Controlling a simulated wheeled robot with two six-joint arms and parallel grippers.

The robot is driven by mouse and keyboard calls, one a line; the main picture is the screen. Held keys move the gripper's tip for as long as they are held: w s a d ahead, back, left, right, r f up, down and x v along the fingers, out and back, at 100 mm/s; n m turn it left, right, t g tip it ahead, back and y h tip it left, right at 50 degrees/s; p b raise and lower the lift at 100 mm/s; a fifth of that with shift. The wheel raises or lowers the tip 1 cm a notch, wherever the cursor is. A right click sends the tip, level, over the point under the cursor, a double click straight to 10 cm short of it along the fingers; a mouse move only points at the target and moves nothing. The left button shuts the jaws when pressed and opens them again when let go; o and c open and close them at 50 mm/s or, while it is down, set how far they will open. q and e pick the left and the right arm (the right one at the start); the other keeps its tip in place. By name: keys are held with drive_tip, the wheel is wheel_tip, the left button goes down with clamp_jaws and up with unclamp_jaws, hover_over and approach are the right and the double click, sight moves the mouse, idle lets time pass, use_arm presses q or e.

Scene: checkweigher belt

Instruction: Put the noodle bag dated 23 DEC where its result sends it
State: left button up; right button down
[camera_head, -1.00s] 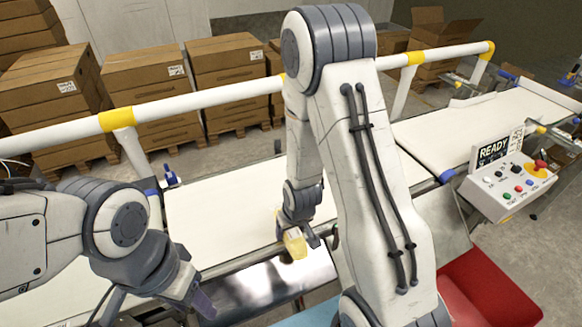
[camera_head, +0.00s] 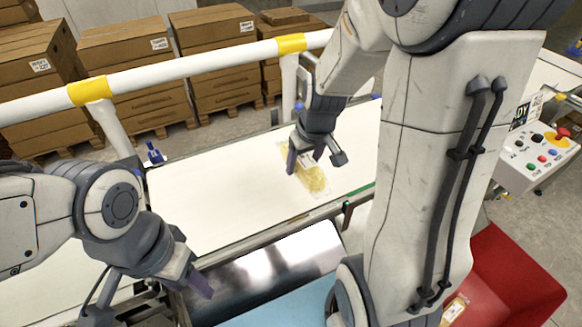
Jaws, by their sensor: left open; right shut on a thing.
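A clear and yellow noodle bag (camera_head: 316,181) is at the white belt (camera_head: 215,195), under my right gripper (camera_head: 315,160). My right gripper is shut on the bag, with a dark finger showing on either side. I cannot tell whether the bag rests on the belt or hangs just above it. Its date cannot be read. My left gripper (camera_head: 196,284) is open and empty, low at the left near the metal slide (camera_head: 275,262). The display (camera_head: 521,114) is mostly hidden behind my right arm; only the letters "DY" show.
A red bin (camera_head: 520,275) at the lower right holds another yellow bag (camera_head: 454,311). A blue surface (camera_head: 265,308) lies below the metal slide. A control box (camera_head: 537,155) stands at the right. A white rail (camera_head: 190,72) runs behind the belt, with cartons (camera_head: 124,60) beyond.

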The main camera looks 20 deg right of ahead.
drive_tip(key=p, duration=0.2)
hover_over(275, 177)
drive_tip(key=f, duration=0.4)
drive_tip(key=s+f, duration=0.1)
drive_tip(key=f, duration=0.1)
wheel_tip(275, 177, down, 4)
drive_tip(key=shift+f, duration=0.1)
unclamp_jaws()
drive_tip(key=shift+f, duration=0.1)
